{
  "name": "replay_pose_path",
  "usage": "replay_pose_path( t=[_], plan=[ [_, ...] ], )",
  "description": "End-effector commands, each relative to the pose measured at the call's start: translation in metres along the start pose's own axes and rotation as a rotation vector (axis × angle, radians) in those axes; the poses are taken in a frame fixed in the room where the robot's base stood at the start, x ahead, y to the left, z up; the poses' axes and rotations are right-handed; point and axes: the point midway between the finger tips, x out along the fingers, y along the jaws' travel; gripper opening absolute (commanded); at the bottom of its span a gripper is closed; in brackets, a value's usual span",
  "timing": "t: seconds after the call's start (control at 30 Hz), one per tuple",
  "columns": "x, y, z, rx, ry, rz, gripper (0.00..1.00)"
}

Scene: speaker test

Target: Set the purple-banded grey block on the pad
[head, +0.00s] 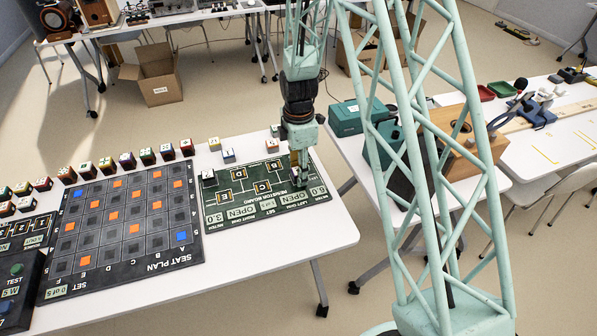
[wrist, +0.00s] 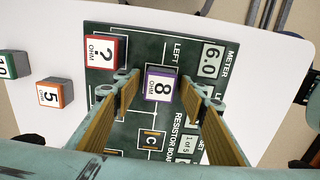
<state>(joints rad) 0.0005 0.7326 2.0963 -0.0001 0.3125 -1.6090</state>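The purple-banded grey block (wrist: 161,83), marked 8 OHM, is between the two fingers of my gripper in the wrist view, over the dark green resistor board (wrist: 137,118). My gripper (wrist: 160,78) is open, with a narrow gap between the block and each finger. In the head view my gripper (head: 300,178) points down at the right part of the board (head: 237,205), and I cannot make out the block there. A framed pad marked C (wrist: 150,139) shows below the block in the wrist view. Several lettered pads lie on the board. Which one the task means is not shown.
A red-banded block (wrist: 101,53) marked "?" sits close to the left finger. An orange-banded block (wrist: 54,93) and a green-banded block (wrist: 12,65) are farther left. The seat plan board (head: 125,222) lies beside the resistor board. The white table (head: 290,248) is clear near its front edge.

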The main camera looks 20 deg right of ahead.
Motion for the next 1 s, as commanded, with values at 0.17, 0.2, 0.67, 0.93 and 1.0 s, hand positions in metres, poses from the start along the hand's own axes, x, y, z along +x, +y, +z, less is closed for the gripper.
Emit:
replay_pose_path(
  t=[0.17,0.2,0.67,0.93,1.0],
  plan=[
    [0.000,0.000,0.000,0.000,0.000,0.000,0.38],
    [0.000,0.000,0.000,0.000,0.000,0.000,0.38],
    [-0.019,0.000,0.000,0.000,0.000,0.001,0.38],
    [-0.053,0.001,0.000,0.000,0.000,0.003,0.38],
    [-0.062,0.001,0.000,0.000,0.000,0.002,0.38]
  ],
)
